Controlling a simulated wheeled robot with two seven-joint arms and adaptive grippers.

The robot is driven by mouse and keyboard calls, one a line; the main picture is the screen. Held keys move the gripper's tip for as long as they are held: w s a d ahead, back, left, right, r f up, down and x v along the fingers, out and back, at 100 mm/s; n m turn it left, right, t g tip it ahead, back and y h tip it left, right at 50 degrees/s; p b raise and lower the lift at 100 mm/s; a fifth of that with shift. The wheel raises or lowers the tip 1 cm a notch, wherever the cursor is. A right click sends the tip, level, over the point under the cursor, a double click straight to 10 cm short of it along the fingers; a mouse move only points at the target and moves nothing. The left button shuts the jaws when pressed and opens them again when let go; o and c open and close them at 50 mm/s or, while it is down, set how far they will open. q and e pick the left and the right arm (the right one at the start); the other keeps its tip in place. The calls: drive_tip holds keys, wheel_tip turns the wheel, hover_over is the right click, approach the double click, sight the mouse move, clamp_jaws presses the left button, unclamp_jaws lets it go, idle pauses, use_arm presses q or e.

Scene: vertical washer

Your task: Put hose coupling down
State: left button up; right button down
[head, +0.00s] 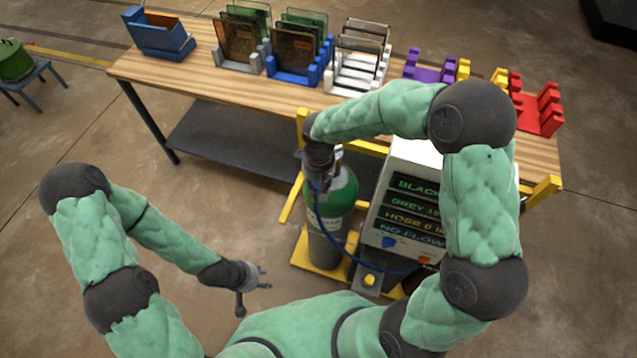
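My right gripper (320,183) points down at the top of the green and grey gas cylinder (328,205). A thin blue hose (322,226) runs from these fingertips down in front of the cylinder and across to the foot of the white box. The coupling at the hose's upper end is too small and too hidden to make out. I cannot tell whether the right fingers are shut on it or whether it touches the cylinder valve. My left gripper (266,278) is low, left of the cylinder's yellow base, with its fingers apart and nothing seen between them.
The white box (402,170) has dark display lines, one reading NO FLOW, and is partly behind my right arm. A yellow frame (300,258) surrounds the cylinder. Behind is a wooden table (205,75) with a blue holder (160,38) and several coloured racks.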

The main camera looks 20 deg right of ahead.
drive_tip(key=shift+f, duration=0.1)
drive_tip(key=c, duration=0.9)
unclamp_jaws()
drive_tip(key=shift+r, duration=0.2)
wheel_tip(320, 180, up, 12)
drive_tip(key=shift+f, duration=0.1)
drive_tip(key=shift+s, duration=0.1)
